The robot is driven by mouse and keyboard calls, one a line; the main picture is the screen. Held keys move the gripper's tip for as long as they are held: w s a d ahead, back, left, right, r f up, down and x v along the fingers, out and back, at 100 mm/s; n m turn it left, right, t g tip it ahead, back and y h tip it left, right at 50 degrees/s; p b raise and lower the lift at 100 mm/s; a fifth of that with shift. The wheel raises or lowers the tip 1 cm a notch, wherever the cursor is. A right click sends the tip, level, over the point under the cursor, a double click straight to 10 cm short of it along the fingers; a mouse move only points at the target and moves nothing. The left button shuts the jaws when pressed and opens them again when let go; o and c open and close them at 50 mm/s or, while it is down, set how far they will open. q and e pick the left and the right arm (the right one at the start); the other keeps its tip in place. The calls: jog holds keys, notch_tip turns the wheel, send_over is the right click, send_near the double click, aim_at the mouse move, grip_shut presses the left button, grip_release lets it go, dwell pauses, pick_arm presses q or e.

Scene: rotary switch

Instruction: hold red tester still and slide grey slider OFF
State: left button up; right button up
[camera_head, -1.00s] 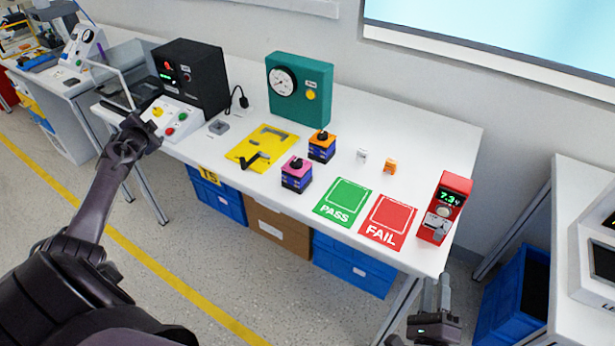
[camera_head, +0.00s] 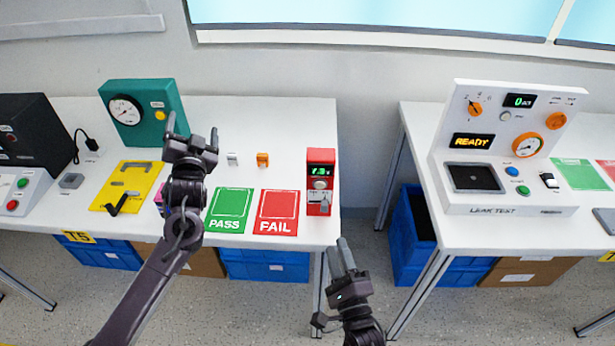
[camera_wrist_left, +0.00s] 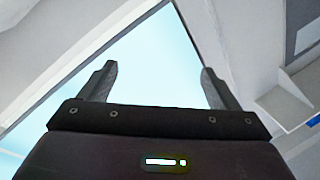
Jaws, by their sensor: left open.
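The red tester (camera_head: 314,160) stands upright at the right end of the near bench in the head view. It has a lit green display (camera_head: 320,169) and a pale round knob (camera_head: 320,184). A small grey part low on its front may be the slider; its setting is too small to read. My left gripper (camera_head: 192,124) is open and empty, raised over the bench left of the PASS card. In the left wrist view its fingers (camera_wrist_left: 155,85) are spread with nothing between them. My right gripper (camera_head: 337,246) is empty below the tester, its fingers slightly apart.
The green PASS card (camera_head: 229,208) and red FAIL card (camera_head: 278,210) lie left of the tester. A white and an orange small part (camera_head: 262,159) lie behind them. A gap separates this bench from the right bench with a leak tester (camera_head: 500,150).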

pick_arm(q)
jog(key=s+d+n+h, duration=0.1)
jog(key=s+d+h, duration=0.1)
jog(key=d, duration=0.9)
notch_tip(320, 180, up, 4)
jog(key=n+h, duration=0.2)
jog(key=n, duration=0.1)
send_over(321, 154)
jog(key=s+a, duration=0.2)
jog(key=s, duration=0.1)
jog(key=shift+n+g, duration=0.3)
jog(key=shift+g, duration=0.1)
jog(key=s+f, duration=0.1)
jog(key=f, duration=0.1)
jog(key=d+f, duration=0.1)
jog(key=f, duration=0.1)
jog(key=s+d+f, duration=0.1)
jog(key=f, duration=0.1)
jog(key=shift+s+f, duration=0.25)
jog(key=shift+s, duration=0.05)
jog(key=shift+f, duration=0.3)
jog(key=shift+w+f, duration=0.1)
jog(key=shift+w, duration=0.25)
jog(key=w, duration=0.7)
